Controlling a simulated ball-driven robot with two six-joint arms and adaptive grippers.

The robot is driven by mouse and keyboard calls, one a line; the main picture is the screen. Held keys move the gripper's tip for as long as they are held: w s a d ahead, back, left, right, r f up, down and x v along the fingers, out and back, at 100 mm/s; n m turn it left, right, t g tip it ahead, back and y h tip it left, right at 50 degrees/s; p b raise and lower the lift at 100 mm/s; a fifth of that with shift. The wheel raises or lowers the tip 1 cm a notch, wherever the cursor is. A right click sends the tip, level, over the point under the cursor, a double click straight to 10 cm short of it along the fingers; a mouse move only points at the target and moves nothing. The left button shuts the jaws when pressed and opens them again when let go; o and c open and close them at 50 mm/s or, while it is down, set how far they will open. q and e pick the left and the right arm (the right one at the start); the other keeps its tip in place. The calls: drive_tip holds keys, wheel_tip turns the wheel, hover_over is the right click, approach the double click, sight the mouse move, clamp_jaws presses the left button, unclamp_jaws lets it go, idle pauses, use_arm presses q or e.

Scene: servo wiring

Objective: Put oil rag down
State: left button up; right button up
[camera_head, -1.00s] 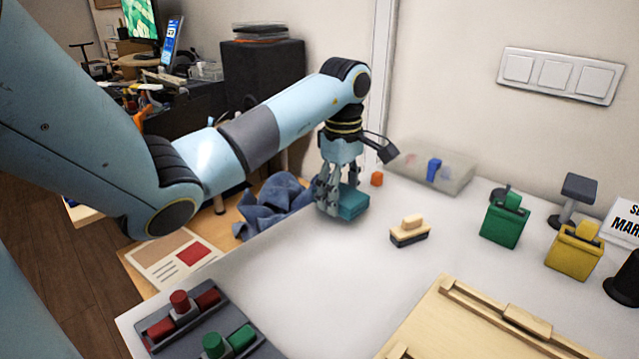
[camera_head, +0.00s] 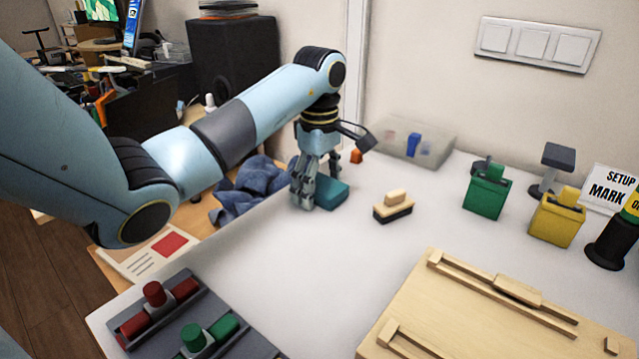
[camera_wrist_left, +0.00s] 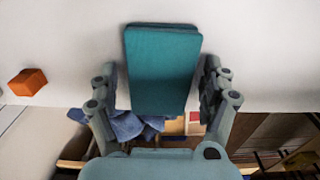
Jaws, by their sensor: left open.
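The oil rag appears to be the folded teal pad (camera_head: 334,192), flat near the left edge of the white table (camera_head: 290,245). It also shows in the left wrist view (camera_wrist_left: 162,70), lying lengthwise between the fingers. My left gripper (camera_head: 312,192) points down at the pad, its fingers at the pad's near-left end. In the left wrist view the left gripper (camera_wrist_left: 160,97) is open, with a finger on each side of the pad and gaps beside it. Whether the fingertips touch the table is hard to tell. My right gripper is out of view.
A crumpled blue cloth (camera_head: 252,187) lies lower, beyond the table's left edge. An orange cube (camera_head: 356,156) and a clear bin (camera_head: 437,145) are behind the pad. A wood-and-black block (camera_head: 393,208) lies to its right. The table's middle is clear.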

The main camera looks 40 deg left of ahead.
sight(320, 183)
use_arm(q)
drive_tip(key=shift+r, duration=0.25)
wheel_tip(320, 183, up, 7)
drive_tip(key=shift+f+p, duration=0.1)
drive_tip(key=shift+p, duration=0.55)
wheel_tip(320, 183, up, 5)
drive_tip(key=p, duration=0.4)
drive_tip(key=shift+p, duration=0.4)
